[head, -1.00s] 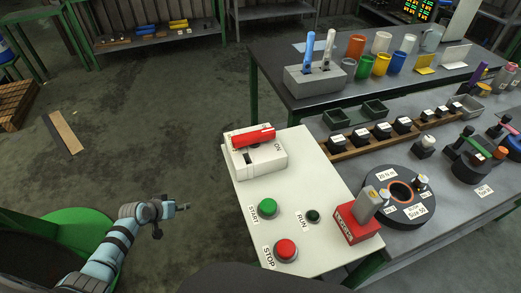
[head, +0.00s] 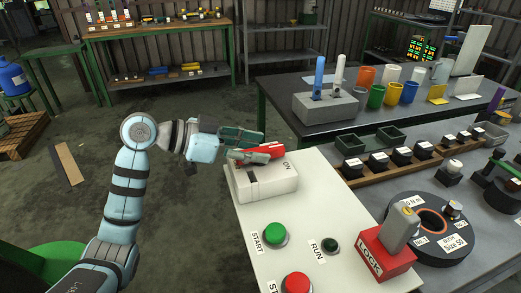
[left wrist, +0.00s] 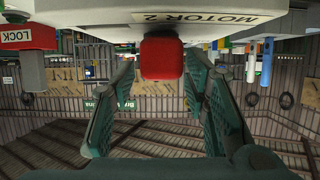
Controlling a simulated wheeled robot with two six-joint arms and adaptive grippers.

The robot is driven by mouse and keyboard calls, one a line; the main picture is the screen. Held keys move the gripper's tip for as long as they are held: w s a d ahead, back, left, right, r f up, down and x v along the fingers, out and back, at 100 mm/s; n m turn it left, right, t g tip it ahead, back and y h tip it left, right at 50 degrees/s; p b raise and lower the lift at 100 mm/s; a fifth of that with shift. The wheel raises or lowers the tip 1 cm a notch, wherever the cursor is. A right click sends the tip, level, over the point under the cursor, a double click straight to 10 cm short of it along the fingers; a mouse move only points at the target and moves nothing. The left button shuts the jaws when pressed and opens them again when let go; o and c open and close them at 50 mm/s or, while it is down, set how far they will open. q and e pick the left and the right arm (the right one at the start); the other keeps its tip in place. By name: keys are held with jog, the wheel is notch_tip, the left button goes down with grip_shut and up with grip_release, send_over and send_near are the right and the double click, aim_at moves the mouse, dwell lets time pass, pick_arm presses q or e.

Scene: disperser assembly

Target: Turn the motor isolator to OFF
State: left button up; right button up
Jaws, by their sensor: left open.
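The motor isolator is a white box (head: 264,184) on the near white panel in the head view, with a red handle (head: 276,151) on top and an ON label at its right. The handle lies across the box, its right end near that label. My left gripper (head: 254,147) is at the handle and partly hides it. In the left wrist view, which is upside down, the red handle (left wrist: 162,58) sits between the two spread green fingers (left wrist: 160,95), with gaps on both sides. The box face there reads MOTOR 2. My right gripper is not in view.
The panel also bears a green START button (head: 274,233), a red STOP button (head: 297,284), a small RUN lamp (head: 330,245) and a red LOCK block (head: 386,254). A grey bench with a black ring part (head: 440,250) adjoins on the right. Open floor lies left.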

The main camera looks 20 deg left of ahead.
pick_arm(q)
jog(key=shift+x, duration=0.95)
jog(key=shift+w+a+f, duration=0.1)
grip_shut()
